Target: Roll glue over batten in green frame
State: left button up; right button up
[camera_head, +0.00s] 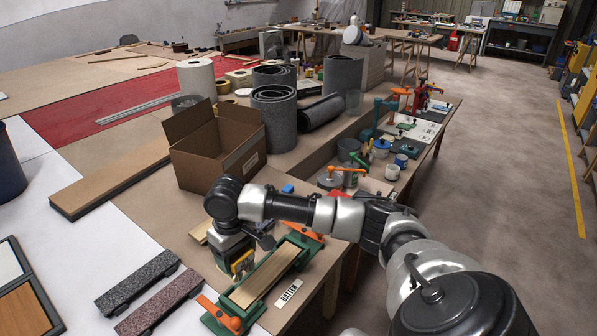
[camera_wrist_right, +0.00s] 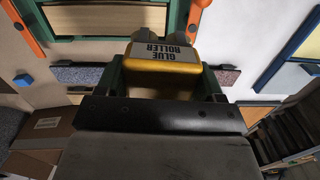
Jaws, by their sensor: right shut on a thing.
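The green frame (camera_head: 215,322) lies near the bench's front edge, with orange clamps at its ends. A pale wooden batten (camera_head: 268,277) lies in it, beside a "BATTEN" label (camera_head: 289,293). My right gripper (camera_head: 238,262) is at the frame's left side, shut on the yellow glue roller (camera_head: 243,263). In the right wrist view the glue roller (camera_wrist_right: 162,72) shows its "GLUE ROLLER" label between the fingers, and the batten (camera_wrist_right: 105,19) lies beyond it. The roller's rolling end is hidden, so I cannot tell whether it touches the batten. My left gripper is not in view.
Two dark speckled strips (camera_head: 140,281) lie left of the frame. An open cardboard box (camera_head: 222,155) stands behind my arm, with grey rolls (camera_head: 274,118) beyond. Cups and tools (camera_head: 392,171) stand at the right bench edge. White bench surface is free at left.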

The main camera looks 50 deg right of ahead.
jog(key=w+d+f+b, duration=0.1)
jog(key=w+d+f, duration=0.15)
jog(key=d, duration=0.85)
jog(key=w+d+f, duration=0.1)
jog(key=d+f, duration=0.3)
jog(key=d, duration=0.7)
jog(key=shift+s+a+r+p, duration=0.1)
jog(key=shift+s+a+p, duration=0.25)
jog(key=shift+a, duration=3.15)
jog(key=shift+s+a+r+p, duration=0.1)
jog(key=shift+s+a+p, duration=0.25)
jog(key=shift+a, duration=3.1)
jog(key=shift+s+a+r+p, duration=0.1)
jog(key=shift+s+a+p, duration=0.25)
jog(key=shift+a, duration=3.15)
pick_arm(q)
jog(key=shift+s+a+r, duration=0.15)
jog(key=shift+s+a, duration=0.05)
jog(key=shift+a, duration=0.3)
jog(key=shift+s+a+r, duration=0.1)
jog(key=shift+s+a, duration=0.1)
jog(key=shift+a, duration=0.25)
pick_arm(e)
jog(key=shift+a, duration=0.1)
